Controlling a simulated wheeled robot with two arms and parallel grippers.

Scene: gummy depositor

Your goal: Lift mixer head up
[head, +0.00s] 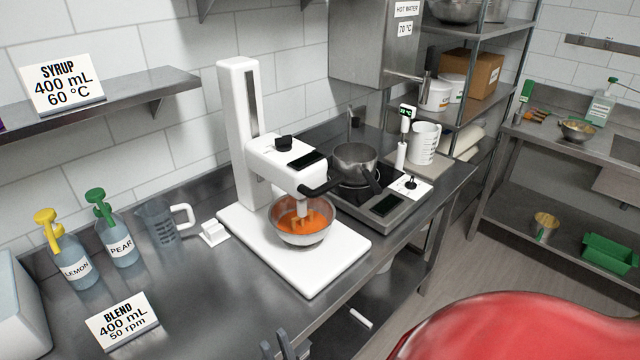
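The white mixer head (270,160) juts from a tall white column (238,110) on a white base plate (320,267). The head is low, and its pale shaft reaches into a metal bowl (302,238) of orange liquid. A black handle (318,189) sticks out near the head's front end, with a black knob and dark panel on top. The grey fingertips of my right gripper (286,346) show at the bottom edge, in front of the mixer and apart from it. The rest of that gripper is cut off. My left gripper is out of view.
A hot plate (388,214) with a dark saucepan (355,162) stands close right of the mixer. Syrup bottles (118,240), a clear jug (157,224) and a BLEND sign (122,322) stand to the left. Bare counter lies in front of the mixer's left side.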

